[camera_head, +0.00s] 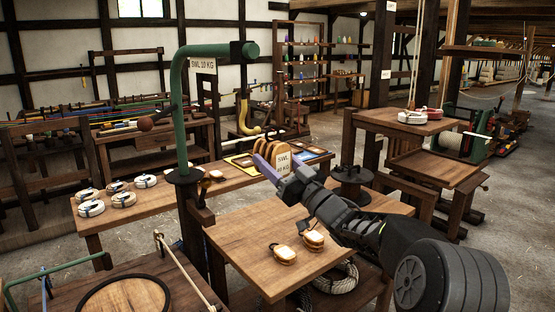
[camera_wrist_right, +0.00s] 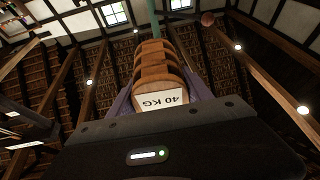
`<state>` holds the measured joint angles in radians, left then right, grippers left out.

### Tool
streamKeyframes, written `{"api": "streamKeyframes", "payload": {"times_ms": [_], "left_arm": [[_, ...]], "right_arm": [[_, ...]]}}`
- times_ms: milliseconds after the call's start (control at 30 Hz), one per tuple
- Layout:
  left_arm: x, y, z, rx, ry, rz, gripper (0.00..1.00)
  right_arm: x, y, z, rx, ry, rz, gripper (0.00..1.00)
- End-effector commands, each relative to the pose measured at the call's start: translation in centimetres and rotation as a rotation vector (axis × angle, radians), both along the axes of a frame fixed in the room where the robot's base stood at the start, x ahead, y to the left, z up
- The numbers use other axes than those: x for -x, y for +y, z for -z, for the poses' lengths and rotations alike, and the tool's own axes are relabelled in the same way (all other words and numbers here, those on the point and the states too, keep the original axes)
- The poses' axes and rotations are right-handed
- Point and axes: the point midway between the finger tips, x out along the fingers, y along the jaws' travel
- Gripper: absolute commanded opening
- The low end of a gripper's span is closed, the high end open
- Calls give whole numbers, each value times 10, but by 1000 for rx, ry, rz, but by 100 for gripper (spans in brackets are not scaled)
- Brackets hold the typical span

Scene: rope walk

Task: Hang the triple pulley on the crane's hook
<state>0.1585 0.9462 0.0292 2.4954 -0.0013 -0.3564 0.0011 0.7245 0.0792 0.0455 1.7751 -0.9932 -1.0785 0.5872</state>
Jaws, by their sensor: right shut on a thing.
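The triple pulley, a wooden block with several rounded cheeks and a white label ending in 40 KG, is in my right gripper (camera_head: 270,165). The pulley (camera_head: 284,156) is held above the table in the head view. In the right wrist view the pulley (camera_wrist_right: 155,65) stands between the purple fingers of my right gripper (camera_wrist_right: 158,95). The crane (camera_head: 180,110) is a green post with a bent arm and an SWL 10 KG sign. A yellow hook (camera_head: 245,118) shows below the arm's end, apart from the pulley. My left gripper is not in view.
Two smaller pulley blocks (camera_head: 283,253) lie on the front wooden table (camera_head: 240,240). White rope coils (camera_head: 92,208) lie on the bench at left. A dark spool-shaped stand (camera_head: 351,185) is behind my right arm.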

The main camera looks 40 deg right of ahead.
Motion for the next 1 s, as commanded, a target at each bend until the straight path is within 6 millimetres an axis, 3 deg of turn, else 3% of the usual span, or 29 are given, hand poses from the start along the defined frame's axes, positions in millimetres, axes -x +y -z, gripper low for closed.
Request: {"api": "streamKeyframes", "payload": {"times_ms": [1000], "left_arm": [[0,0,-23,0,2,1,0]], "right_arm": [[-53,5,-4,1,-9,-3,0]]}}
